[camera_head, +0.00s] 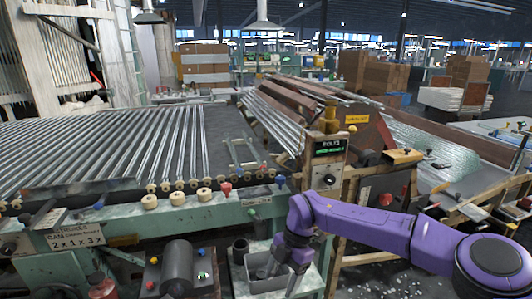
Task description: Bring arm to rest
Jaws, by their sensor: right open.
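My right arm, purple with dark joints, reaches in from the right edge and bends down at its elbow near the middle of the picture. My right gripper (279,278), grey, points down at the lower middle, its fingers apart. It is over a small grey bin (256,286), and nothing shows between its fingers. Whether the fingertips touch the bin cannot be told. My left gripper and arm are not in view.
A roller bed of glass tubes (120,140) fills the left. A control box with a lit display (329,147) stands beside my forearm. A wood-edged machine with tubes (430,150) is behind it. A dark cylinder (177,262) sits left of the bin.

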